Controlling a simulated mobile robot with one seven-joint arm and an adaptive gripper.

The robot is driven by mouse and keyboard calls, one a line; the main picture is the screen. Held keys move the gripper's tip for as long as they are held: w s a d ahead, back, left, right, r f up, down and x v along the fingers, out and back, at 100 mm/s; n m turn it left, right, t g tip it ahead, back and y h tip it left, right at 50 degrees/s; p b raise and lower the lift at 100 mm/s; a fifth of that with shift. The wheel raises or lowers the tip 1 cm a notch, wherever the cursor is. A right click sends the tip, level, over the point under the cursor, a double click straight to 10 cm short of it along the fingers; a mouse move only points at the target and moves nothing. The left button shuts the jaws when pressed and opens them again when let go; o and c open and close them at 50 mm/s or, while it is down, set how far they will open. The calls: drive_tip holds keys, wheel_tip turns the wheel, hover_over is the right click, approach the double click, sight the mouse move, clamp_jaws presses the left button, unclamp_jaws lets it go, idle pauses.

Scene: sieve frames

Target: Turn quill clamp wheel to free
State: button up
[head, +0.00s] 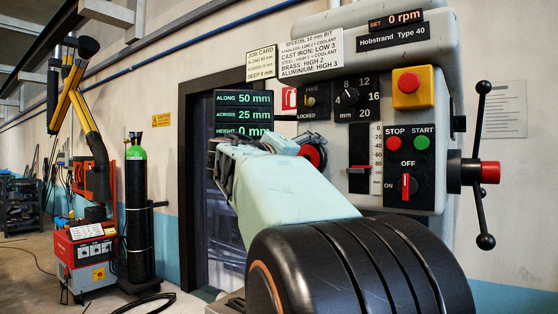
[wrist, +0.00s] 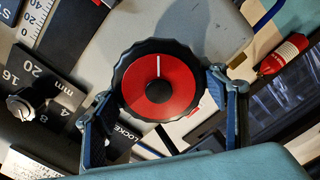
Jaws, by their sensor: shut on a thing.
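The quill clamp wheel (wrist: 158,82) is a round knob with a black ridged rim, a red face and a black centre. A white line on its face points to the top of the wrist picture. In the head view the wheel (head: 314,155) shows partly, beside my pale green arm. My gripper (wrist: 161,88) has one blue-grey finger on each side of the wheel and is shut on its rim.
The red STOP button (head: 394,143), red switch (head: 406,186) and yellow-boxed red button (head: 412,87) are further right. A spoked feed handle (head: 484,168) sticks out at far right. A readout screen (head: 244,113) is left.

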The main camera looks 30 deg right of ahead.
drive_tip(key=n+p, duration=0.1)
drive_tip(key=n, duration=0.5)
drive_tip(key=n+p, duration=0.1)
drive_tip(key=n, duration=0.3)
drive_tip(key=shift+f, duration=0.1)
drive_tip(key=n+p, duration=0.2)
drive_tip(key=n, duration=0.1)
drive_tip(key=shift+n, duration=0.4)
drive_tip(key=n+p, duration=0.2)
drive_tip(key=n, duration=0.1)
drive_tip(key=shift+n+p, duration=0.3)
drive_tip(key=n+p, duration=0.2)
drive_tip(key=n, duration=0.1)
drive_tip(key=shift+s+n+p, duration=0.15)
drive_tip(key=shift+n+p, duration=0.15)
drive_tip(key=shift+p, duration=0.1)
drive_tip(key=n+p, duration=0.3)
drive_tip(key=shift+f, duration=0.1)
drive_tip(key=shift+s+f+n+p, duration=0.1)
drive_tip(key=shift+n+p, duration=1.15)
drive_tip(key=shift+n, duration=0.45)
drive_tip(key=shift+d+f, duration=0.1)
